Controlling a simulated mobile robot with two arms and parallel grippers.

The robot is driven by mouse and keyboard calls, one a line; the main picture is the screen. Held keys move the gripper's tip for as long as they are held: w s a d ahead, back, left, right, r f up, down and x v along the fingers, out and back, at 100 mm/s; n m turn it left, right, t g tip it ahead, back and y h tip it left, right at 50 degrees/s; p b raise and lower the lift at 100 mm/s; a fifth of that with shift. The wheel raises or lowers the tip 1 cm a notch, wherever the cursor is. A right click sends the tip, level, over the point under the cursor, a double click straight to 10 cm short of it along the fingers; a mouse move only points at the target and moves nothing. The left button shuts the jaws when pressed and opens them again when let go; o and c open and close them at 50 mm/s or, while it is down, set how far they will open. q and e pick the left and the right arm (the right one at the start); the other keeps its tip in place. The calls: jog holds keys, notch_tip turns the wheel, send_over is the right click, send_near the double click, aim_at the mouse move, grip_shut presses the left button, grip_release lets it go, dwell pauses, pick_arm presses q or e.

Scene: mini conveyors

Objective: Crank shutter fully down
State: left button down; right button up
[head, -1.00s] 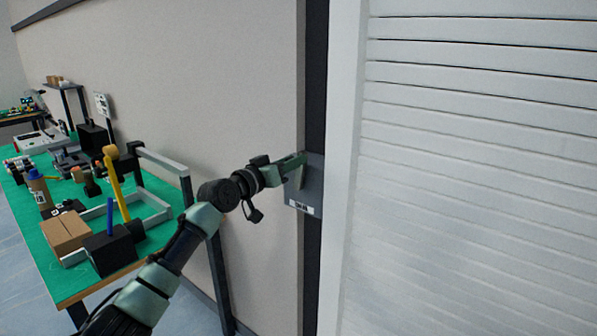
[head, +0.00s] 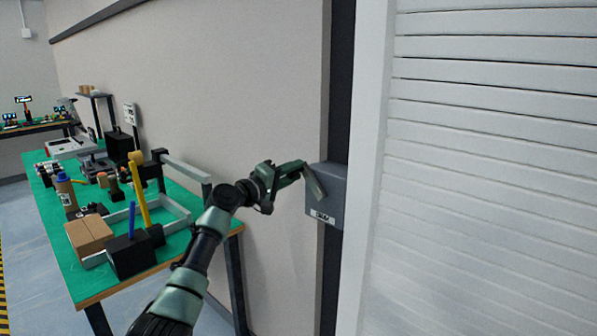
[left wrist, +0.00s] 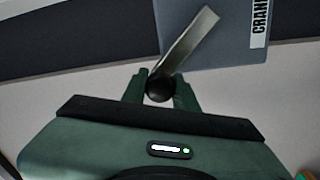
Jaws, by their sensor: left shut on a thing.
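The white slatted shutter (head: 490,170) fills the right of the head view; its lower edge is out of view. A grey crank box (head: 335,196) is mounted on the dark post left of the shutter frame. The crank's metal arm (head: 314,182) slants across the box front; it also shows in the left wrist view (left wrist: 190,40). My left gripper (head: 302,168) is at the end of the crank. In the left wrist view it is shut on the dark round crank knob (left wrist: 159,88), one finger on each side. My right gripper is not in view.
A green-topped workbench (head: 62,250) stands at the left, with a cardboard box (head: 88,235), a black block (head: 130,255), a bottle (head: 66,192) and tools on it. Floor (head: 30,270) is clear left of the bench. The beige wall (head: 230,90) runs behind my arm.

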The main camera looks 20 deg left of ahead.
pick_arm(q)
jog(key=shift+w+a+f+n, duration=0.15)
jog(key=shift+a+f+n, duration=0.35)
jog(key=shift+n, duration=0.4)
jog(key=shift+w+a+f+n, duration=0.1)
jog(key=shift+a+f+n, duration=0.15)
jog(key=shift+f+n, duration=0.55)
jog(key=shift+r, duration=0.15)
jog(key=c, duration=1.1)
grip_release()
jog(key=v, duration=0.7)
jog(key=shift+s+b, duration=0.35)
jog(key=shift+b, duration=0.1)
jog(key=shift+a, duration=0.15)
